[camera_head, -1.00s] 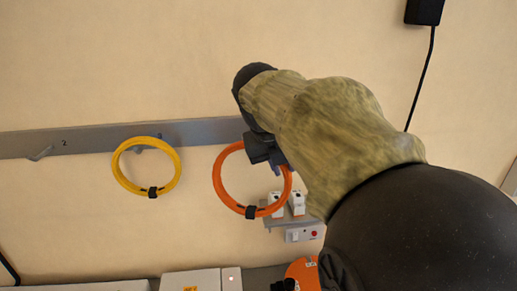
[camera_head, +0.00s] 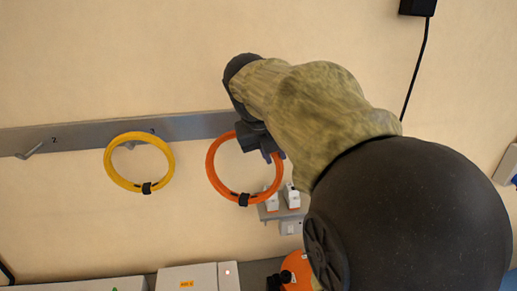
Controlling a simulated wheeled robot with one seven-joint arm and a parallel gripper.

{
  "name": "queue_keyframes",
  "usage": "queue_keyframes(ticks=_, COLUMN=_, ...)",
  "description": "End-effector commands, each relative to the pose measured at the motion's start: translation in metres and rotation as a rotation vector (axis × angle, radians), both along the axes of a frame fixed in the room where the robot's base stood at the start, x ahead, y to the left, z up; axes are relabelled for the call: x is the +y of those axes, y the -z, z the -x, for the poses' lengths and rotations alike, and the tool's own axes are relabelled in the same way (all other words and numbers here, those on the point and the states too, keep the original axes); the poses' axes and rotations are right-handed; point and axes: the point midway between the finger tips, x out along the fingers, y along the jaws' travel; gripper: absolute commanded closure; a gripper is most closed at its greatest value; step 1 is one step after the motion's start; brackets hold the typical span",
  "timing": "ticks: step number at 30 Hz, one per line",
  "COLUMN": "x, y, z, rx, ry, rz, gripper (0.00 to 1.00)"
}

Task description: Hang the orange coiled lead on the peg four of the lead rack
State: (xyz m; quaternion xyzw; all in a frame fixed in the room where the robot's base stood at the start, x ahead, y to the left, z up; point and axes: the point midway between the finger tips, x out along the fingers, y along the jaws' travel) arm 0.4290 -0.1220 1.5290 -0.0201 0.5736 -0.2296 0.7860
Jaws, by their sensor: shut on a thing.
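The orange coiled lead (camera_head: 213,183) is a ring with a black tie at its bottom. My gripper (camera_head: 262,145) is shut on the upper right of this ring and holds it upright in front of the wall. The lead rack (camera_head: 85,137) is a grey rail along the wall. Its peg marked 2 (camera_head: 30,151) is bare. A yellow coiled lead (camera_head: 110,172) hangs at the peg to the right of it, marked 3. Peg four cannot be made out; my gripper and arm cover the rail's right part.
White switches or sockets (camera_head: 290,198) sit on the wall just below right of the orange lead. A black cable (camera_head: 419,70) hangs at upper right. White boxes (camera_head: 188,278) and an orange item (camera_head: 296,270) stand along the bottom.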

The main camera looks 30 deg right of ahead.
Motion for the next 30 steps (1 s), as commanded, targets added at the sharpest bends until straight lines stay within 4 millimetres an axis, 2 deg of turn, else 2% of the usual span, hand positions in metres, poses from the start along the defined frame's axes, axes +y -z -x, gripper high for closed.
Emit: queue_keyframes(ticks=30, x=-0.014, y=0.003, z=-0.046, rx=-0.002, ry=0.003, rz=0.001, gripper=1.00)
